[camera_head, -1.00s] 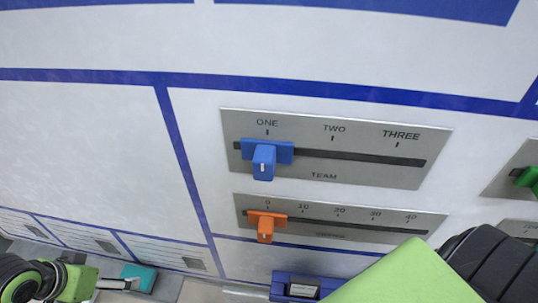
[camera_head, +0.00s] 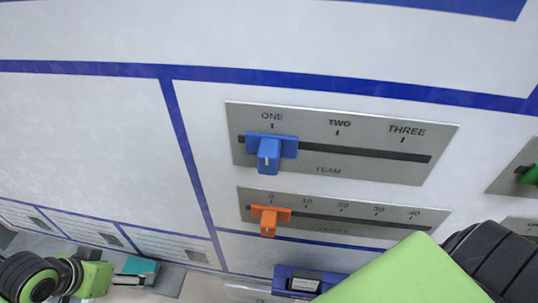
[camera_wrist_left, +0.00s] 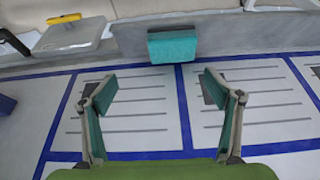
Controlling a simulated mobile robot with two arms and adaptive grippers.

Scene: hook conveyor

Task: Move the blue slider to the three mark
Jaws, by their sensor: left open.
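The blue slider (camera_head: 269,152) sits at the ONE mark, at the left end of the slot in the upper grey TEAM plate (camera_head: 240,172). The THREE mark (camera_head: 406,131) is at the right end of that slot, and TWO is between them. My left gripper (camera_head: 135,274) is at the lower left of the head view, well below and left of the slider and apart from it. In the left wrist view my left gripper (camera_wrist_left: 160,86) is open, with nothing between its fingers, in front of lined sheets. My right gripper is not in view.
An orange slider (camera_head: 269,220) stands at 0 on the plate below. A green slider (camera_head: 528,175) is at the right edge. My green arm link covers the lower right. A teal block (camera_wrist_left: 172,46) lies beyond my fingers. The white panel left of the plates is clear.

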